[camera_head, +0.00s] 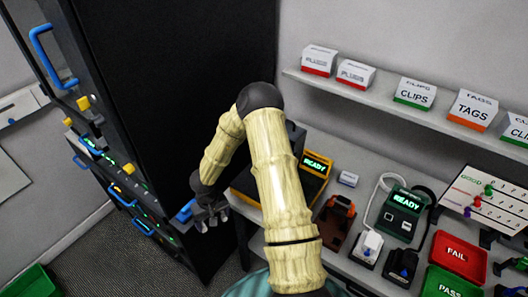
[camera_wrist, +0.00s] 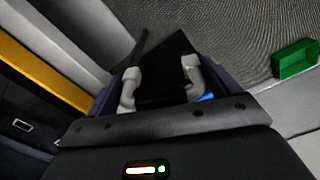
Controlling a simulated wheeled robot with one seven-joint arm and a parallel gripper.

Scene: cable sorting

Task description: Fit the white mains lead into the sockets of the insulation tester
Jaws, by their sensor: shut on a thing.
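The white mains lead (camera_head: 371,205) loops beside a green tester (camera_head: 403,211) lit READY on the bench. Its white plug end (camera_head: 369,243) lies at the bench front. A yellow tester (camera_head: 316,163), also lit READY, stands further left, partly behind my arm. I cannot tell which unit is the insulation tester; no sockets are clear. My gripper (camera_head: 213,219) is away from the lead, low beside the black rack and left of the bench. In the wrist view, my gripper (camera_wrist: 162,84) is shut on a dark block (camera_wrist: 165,68), whose identity is unclear.
The black rack (camera_head: 180,100) with blue handles stands close at left. A black plug (camera_head: 401,264), a brown device (camera_head: 335,222), and red FAIL (camera_head: 459,254) and green PASS (camera_head: 452,284) trays crowd the bench. A shelf (camera_head: 390,107) of labelled boxes hangs above.

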